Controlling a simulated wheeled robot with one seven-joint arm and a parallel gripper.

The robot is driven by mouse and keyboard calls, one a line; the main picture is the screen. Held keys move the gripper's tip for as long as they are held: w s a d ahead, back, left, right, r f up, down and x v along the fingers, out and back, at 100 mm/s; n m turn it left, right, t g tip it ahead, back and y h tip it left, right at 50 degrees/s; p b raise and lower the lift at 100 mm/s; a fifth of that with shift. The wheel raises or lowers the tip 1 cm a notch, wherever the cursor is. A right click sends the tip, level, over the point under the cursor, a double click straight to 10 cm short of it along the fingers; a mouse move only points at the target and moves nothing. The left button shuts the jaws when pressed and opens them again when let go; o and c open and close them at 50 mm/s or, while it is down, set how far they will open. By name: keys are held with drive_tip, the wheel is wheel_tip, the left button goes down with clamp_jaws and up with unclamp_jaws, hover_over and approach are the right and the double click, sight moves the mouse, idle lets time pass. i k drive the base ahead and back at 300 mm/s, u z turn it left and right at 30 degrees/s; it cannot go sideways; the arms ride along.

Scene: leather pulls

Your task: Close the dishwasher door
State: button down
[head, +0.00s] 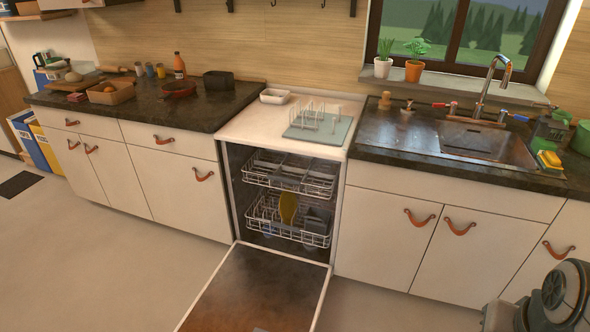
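The dishwasher (228,185) stands under a white top between the dark counters. Its door (255,289) is folded all the way down, lying low in front of the opening with its dark inner face up; its near edge runs out of the picture. The upper rack (290,177) and lower rack (268,217) are inside the cavity, the lower one holding a yellow item (288,207) and some grey and bluish things. Part of my arm shows at the bottom right corner, apart from the door. My gripper is not in view.
White cabinets with leather pulls (203,175) flank the dishwasher. A dish rack on a pale mat (343,133) and a white dish (274,96) stand above it. The sink (488,146) is right. Floor (110,270) left of the door is clear.

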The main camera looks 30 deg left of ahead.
sight(253, 288)
drive_tip(key=i, duration=0.9)
drive_tip(key=z, duration=0.15)
drive_tip(key=k, duration=1.25)
drive_tip(key=u, duration=1.75)
drive_tip(key=i, duration=0.4)
